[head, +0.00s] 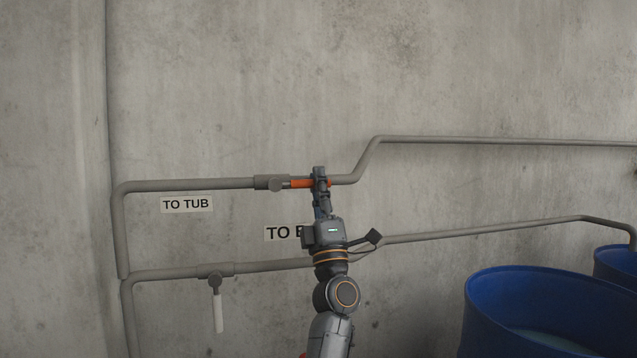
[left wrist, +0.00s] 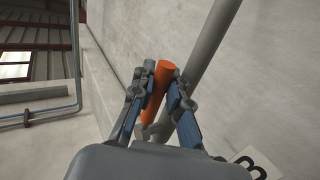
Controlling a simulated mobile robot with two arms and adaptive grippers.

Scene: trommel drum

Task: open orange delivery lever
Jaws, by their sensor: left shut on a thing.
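The orange lever (head: 301,183) lies along the upper pipe, pointing right from its grey valve (head: 272,184). My left gripper (head: 320,178) is at the lever's free right end and covers part of it. In the left wrist view, the orange lever (left wrist: 158,90) stands between the two fingers of my left gripper (left wrist: 160,88), which is shut on it. The pipe runs close beside the lever there. My right gripper is not in view.
A "TO TUB" label (head: 187,204) is under the upper pipe (head: 190,185). The lower pipe (head: 170,274) has a valve with a white lever (head: 218,312) hanging down. A second label (head: 282,233) is partly hidden by my arm. Blue barrels (head: 545,310) stand at the lower right.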

